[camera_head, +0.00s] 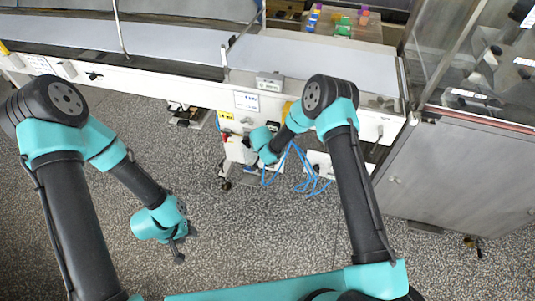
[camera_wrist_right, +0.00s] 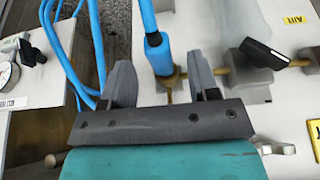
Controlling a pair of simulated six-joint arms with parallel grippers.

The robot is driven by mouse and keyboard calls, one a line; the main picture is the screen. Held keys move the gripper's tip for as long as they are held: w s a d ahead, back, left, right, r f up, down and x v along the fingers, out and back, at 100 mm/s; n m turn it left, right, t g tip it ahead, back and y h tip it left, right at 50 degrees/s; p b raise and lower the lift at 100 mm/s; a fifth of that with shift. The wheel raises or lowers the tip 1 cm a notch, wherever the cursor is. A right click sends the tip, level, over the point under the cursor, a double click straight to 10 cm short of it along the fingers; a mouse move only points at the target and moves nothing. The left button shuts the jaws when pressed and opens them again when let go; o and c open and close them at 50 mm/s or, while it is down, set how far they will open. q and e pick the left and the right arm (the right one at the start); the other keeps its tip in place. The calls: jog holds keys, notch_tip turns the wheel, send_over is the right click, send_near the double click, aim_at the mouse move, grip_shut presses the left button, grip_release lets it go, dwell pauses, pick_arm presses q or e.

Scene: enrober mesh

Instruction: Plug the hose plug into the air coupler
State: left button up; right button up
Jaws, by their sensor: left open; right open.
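In the right wrist view, a blue hose comes down from the top to a blue-sleeved hose plug (camera_wrist_right: 158,55) with a brass end. My right gripper (camera_wrist_right: 163,85) is open, with one finger on each side of the plug; neither finger clearly touches it. To the right, brass fittings and a black-handled valve (camera_wrist_right: 263,53) sit on the white panel; I cannot tell which part is the air coupler. In the head view my right gripper is mostly hidden by its wrist, against the machine's front. My left gripper (camera_head: 186,244) is open and empty above the floor.
Loops of blue hose (camera_head: 291,167) hang beside my right wrist. A pressure gauge (camera_wrist_right: 8,74) and another black-handled valve (camera_wrist_right: 31,53) are at the left of the wrist view. The white conveyor machine (camera_head: 190,87) spans the back; a grey cabinet (camera_head: 455,175) stands at right.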

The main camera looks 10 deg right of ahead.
jog(key=v, duration=1.5)
jog(key=shift+s+r, duration=0.2)
jog(key=shift+r, duration=0.05)
jog(key=shift+a, duration=0.1)
